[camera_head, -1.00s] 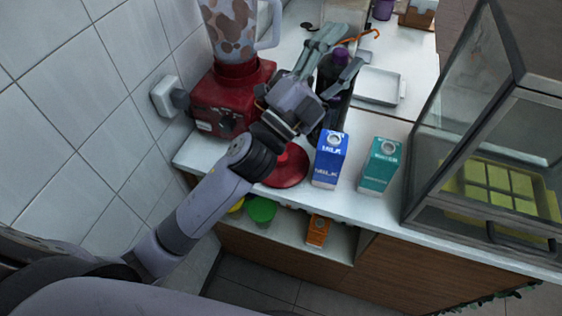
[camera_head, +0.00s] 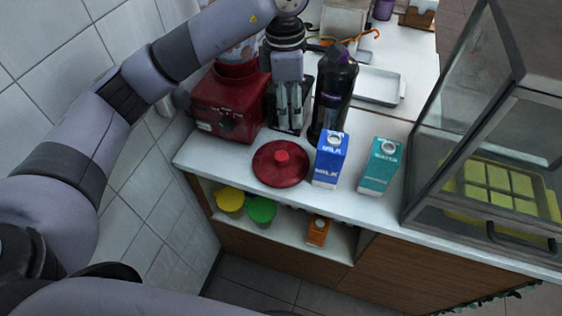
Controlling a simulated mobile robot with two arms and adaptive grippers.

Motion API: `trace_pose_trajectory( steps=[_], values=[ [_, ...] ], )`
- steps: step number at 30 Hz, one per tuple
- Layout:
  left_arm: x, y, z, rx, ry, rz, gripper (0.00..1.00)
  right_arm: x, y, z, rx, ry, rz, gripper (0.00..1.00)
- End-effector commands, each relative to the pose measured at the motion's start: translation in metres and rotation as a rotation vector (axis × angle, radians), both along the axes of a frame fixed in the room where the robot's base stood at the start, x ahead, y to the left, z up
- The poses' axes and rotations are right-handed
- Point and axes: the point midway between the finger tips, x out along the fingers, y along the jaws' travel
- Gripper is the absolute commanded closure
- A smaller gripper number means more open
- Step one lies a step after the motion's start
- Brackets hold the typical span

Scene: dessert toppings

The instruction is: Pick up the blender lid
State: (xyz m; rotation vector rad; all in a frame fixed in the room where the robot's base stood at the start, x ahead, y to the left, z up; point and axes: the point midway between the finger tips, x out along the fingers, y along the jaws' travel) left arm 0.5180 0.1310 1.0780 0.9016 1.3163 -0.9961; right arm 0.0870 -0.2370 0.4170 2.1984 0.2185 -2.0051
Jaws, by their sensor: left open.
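The blender lid (camera_head: 280,165) is a round dark red disc with a small raised knob, lying flat on the white counter near its front edge. My left gripper (camera_head: 288,128) points down behind the lid, between the blender and a dark bottle. Its fingers are open, with no object visible between them. It looks apart from the lid. The red blender base (camera_head: 226,104) stands to the left, with its jar partly hidden behind my left arm. My right gripper is not in view.
A dark bottle with a purple cap (camera_head: 332,92), a blue milk carton (camera_head: 330,160) and a teal carton (camera_head: 379,165) stand close on the lid's right. A glass display case (camera_head: 480,140) is farther right. A tiled wall (camera_head: 60,60) bounds the left. A white tray (camera_head: 378,86) lies behind.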

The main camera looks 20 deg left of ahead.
Motion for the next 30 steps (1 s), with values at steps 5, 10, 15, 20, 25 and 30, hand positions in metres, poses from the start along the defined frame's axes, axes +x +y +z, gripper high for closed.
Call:
trace_pose_trajectory(
  steps=[5,10,15,20,25,30],
  values=[
    [0.003,0.018,-0.002,0.072,-0.003,0.019,0.46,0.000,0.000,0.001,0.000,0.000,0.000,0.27],
    [0.002,0.018,-0.032,0.071,0.003,0.019,0.46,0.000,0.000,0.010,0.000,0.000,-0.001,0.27],
    [0.001,0.017,-0.069,0.069,0.001,0.018,0.46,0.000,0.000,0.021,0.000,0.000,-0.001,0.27],
    [0.002,0.017,-0.099,0.066,0.000,0.019,0.46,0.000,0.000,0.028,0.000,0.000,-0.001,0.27],
    [0.002,0.017,-0.115,0.066,-0.003,0.017,0.46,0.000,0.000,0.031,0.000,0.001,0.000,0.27],
    [0.001,0.017,-0.128,0.067,0.002,0.018,0.46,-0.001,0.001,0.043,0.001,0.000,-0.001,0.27]
  ],
)
